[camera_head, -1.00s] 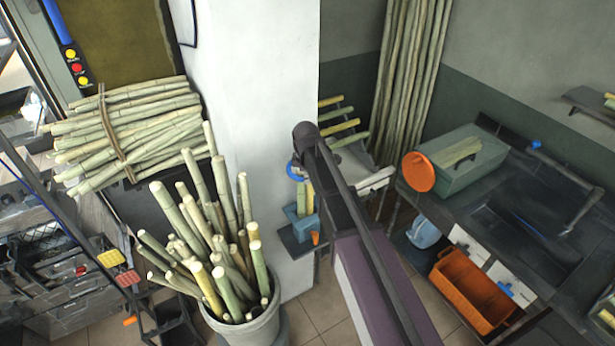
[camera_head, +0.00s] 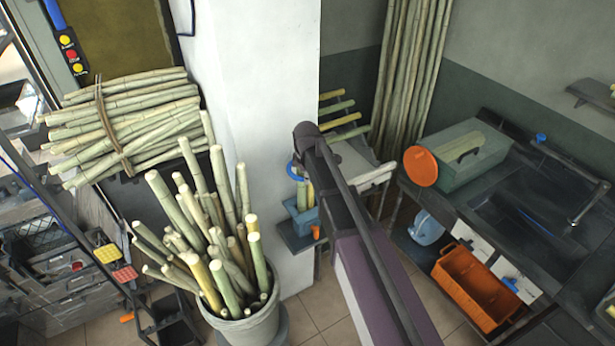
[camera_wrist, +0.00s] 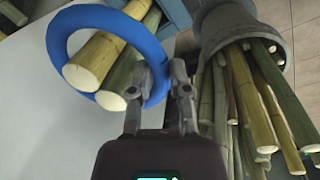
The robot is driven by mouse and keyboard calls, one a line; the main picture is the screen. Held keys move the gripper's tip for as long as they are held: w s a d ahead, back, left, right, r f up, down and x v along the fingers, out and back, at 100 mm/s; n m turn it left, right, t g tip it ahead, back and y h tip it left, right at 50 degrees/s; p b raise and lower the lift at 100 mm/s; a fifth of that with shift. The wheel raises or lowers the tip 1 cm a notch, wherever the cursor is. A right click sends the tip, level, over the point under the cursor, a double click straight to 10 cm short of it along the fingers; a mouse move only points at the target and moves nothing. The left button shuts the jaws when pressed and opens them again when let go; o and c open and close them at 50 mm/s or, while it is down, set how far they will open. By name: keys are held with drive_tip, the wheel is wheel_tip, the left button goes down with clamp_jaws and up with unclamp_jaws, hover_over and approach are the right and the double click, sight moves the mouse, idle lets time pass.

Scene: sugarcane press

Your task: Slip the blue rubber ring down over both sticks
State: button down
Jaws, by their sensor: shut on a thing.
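The blue rubber ring (camera_wrist: 152,48) is in my gripper (camera_wrist: 165,72), pinched at one side of its band. Two sticks, one pale yellow (camera_wrist: 90,60) and one greener (camera_wrist: 120,82), pass through the ring in the wrist view. Their cut ends show on the near side of the ring, which sits close to those ends. In the head view the ring (camera_head: 293,170) is partly hidden by my arm, at the top of the sticks (camera_head: 301,192). The sticks stand in a blue holder (camera_head: 306,222).
A grey bucket of cane (camera_head: 240,328) stands left of the holder and also shows in the wrist view (camera_wrist: 240,22). A white pillar (camera_head: 262,110) rises close behind. A counter with a green box (camera_head: 475,172) and an orange crate (camera_head: 470,300) are to the right.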

idle(0.8)
drive_tip(key=c, duration=0.5)
unclamp_jaws()
drive_tip(key=o, duration=0.4)
drive_tip(key=shift+r+p, duration=4.45)
drive_tip(key=shift+p, duration=0.05)
